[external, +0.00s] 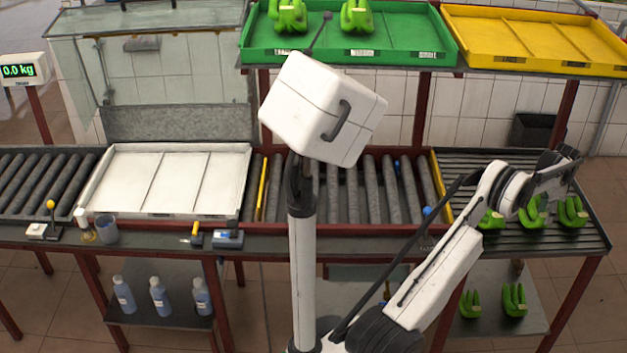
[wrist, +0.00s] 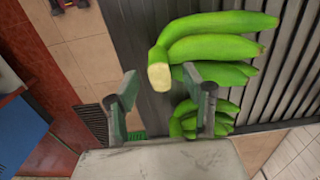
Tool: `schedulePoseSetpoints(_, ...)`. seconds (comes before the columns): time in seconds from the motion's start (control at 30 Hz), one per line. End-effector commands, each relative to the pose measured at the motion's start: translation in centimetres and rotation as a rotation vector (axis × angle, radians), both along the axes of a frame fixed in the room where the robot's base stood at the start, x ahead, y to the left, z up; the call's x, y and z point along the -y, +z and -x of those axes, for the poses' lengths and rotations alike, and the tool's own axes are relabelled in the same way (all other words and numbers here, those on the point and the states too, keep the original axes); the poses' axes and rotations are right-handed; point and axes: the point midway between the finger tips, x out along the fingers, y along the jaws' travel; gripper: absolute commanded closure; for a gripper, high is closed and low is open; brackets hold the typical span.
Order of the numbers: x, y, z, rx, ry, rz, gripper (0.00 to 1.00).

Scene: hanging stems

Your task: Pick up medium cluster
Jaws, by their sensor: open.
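Three green banana clusters lie on the slatted table at right in the external view: a left one (external: 490,219), a middle one (external: 535,211) and a right one (external: 572,212). I cannot tell for sure which is the medium cluster. My gripper (external: 572,154) is above the right part of this table. In the wrist view, my gripper (wrist: 160,80) is open and empty. A green cluster (wrist: 215,46) lies just ahead, its pale cut stem end showing between the fingertips. Another cluster (wrist: 190,122) shows lower, partly hidden behind the right finger.
A green tray (external: 400,55) with two clusters and an empty yellow tray (external: 535,45) are on the upper rack. A white tray (external: 165,180) sits on the rollers. More clusters (external: 514,299) lie on the lower shelf. The slatted surface (wrist: 290,60) is bare at right.

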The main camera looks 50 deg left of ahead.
Motion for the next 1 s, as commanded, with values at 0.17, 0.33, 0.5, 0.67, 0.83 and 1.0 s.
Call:
schedulePoseSetpoints(0.17,-0.04,-0.77,0.02,0.000,0.000,0.000,0.55)
schedulePoseSetpoints(0.33,-0.04,-0.76,0.01,0.000,0.000,0.000,0.63)
schedulePoseSetpoints(0.5,-0.04,-0.74,0.01,0.000,0.001,0.000,0.85)
schedulePoseSetpoints(0.67,-0.04,-0.72,0.01,0.000,0.001,0.000,1.00)
schedulePoseSetpoints(0.83,-0.05,-0.62,0.02,0.000,0.001,0.000,1.00)
schedulePoseSetpoints(1.0,-0.04,-0.38,0.01,0.000,0.000,0.000,1.00)
